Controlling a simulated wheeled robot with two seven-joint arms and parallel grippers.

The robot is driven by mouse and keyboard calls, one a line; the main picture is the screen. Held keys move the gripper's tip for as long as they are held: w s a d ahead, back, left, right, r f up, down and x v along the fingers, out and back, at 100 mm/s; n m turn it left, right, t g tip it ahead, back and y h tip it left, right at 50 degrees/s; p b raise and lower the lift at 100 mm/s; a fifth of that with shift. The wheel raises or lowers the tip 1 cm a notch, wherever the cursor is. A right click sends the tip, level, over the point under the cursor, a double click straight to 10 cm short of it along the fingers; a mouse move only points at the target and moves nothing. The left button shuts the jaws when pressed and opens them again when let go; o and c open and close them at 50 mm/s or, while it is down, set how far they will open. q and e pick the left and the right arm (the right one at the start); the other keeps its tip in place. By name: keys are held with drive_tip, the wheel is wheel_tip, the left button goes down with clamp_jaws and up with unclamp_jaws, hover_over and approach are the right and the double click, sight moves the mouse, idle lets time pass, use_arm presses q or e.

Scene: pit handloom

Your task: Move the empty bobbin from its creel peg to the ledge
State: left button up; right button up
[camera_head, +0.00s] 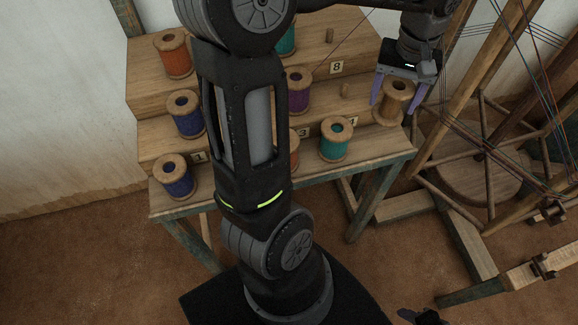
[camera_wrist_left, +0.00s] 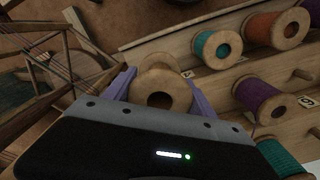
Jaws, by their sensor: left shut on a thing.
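The empty bobbin (camera_head: 397,90) is bare tan wood with round flanges. My left gripper (camera_head: 396,98) is shut on it, with one purple finger on each side. It is at the right end of the creel's middle step; I cannot tell whether it touches the wood. The left wrist view shows the bobbin (camera_wrist_left: 163,92) between the fingers, its bore facing the camera. I cannot single out the ledge with certainty.
The stepped wooden creel (camera_head: 143,87) carries several wound bobbins, including a teal one (camera_head: 336,139) and a purple one (camera_head: 298,92) near the held bobbin.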

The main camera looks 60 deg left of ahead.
use_arm(q)
drive_tip(key=shift+w+m, duration=0.3)
drive_tip(key=shift+m, duration=0.5)
drive_tip(key=shift+a+f, duration=0.1)
drive_tip(key=shift+f, duration=3.1)
drive_tip(key=shift+f, duration=1.85)
drive_tip(key=shift+f, duration=0.1)
